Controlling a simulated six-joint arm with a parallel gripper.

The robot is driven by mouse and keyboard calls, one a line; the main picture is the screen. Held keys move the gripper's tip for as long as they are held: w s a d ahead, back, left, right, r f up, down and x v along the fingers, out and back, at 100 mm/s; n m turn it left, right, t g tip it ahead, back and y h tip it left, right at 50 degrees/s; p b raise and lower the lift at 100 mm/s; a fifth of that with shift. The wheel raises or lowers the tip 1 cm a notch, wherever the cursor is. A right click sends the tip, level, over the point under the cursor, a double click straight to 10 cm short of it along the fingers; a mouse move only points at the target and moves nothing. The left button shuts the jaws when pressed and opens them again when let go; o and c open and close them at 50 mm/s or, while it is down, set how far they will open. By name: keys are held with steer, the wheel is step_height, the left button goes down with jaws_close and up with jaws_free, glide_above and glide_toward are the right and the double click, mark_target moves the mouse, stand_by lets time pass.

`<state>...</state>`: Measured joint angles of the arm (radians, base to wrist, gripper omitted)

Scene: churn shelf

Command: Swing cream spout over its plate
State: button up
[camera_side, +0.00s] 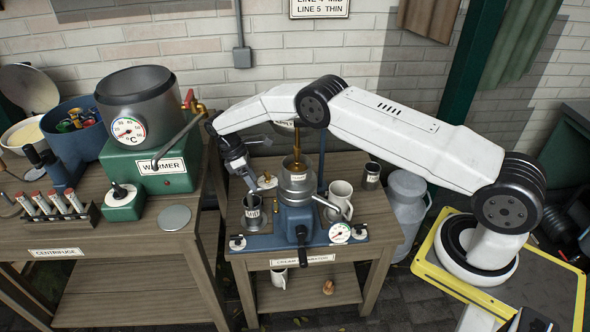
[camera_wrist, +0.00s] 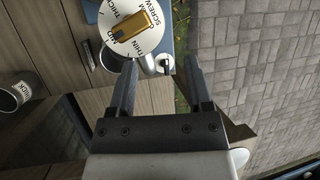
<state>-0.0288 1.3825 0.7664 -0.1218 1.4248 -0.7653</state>
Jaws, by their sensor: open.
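The separator (camera_side: 297,215) stands on the middle bench, with a metal bowl (camera_side: 297,190) and a brass column above it. A short metal spout (camera_side: 326,203) points right from the bowl towards a white jug; I cannot tell whether it is the cream spout. A white disc (camera_wrist: 118,42) marked THICK, MID, THIN and SCREW carries a brass block (camera_wrist: 135,24) in the wrist view. My gripper (camera_side: 249,187) hangs left of the bowl, open and empty. In the wrist view its fingers (camera_wrist: 162,65) are apart, below the disc. The spout's plate is not clear.
A dark labelled cup (camera_side: 253,216) stands beneath my gripper. The white jug (camera_side: 341,194) and a small can (camera_side: 371,176) stand right of the bowl. The warmer (camera_side: 146,160) is on the left bench. A milk churn (camera_side: 406,205) stands beyond the right edge.

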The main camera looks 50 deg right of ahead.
steer(key=s+r, duration=0.8)
steer(key=s, duration=0.4)
steer(key=shift+s+r, duration=0.25)
steer(key=shift+s, duration=0.15)
stand_by(0.6)
steer(key=shift+a, duration=0.1)
steer(key=shift+c, duration=0.3)
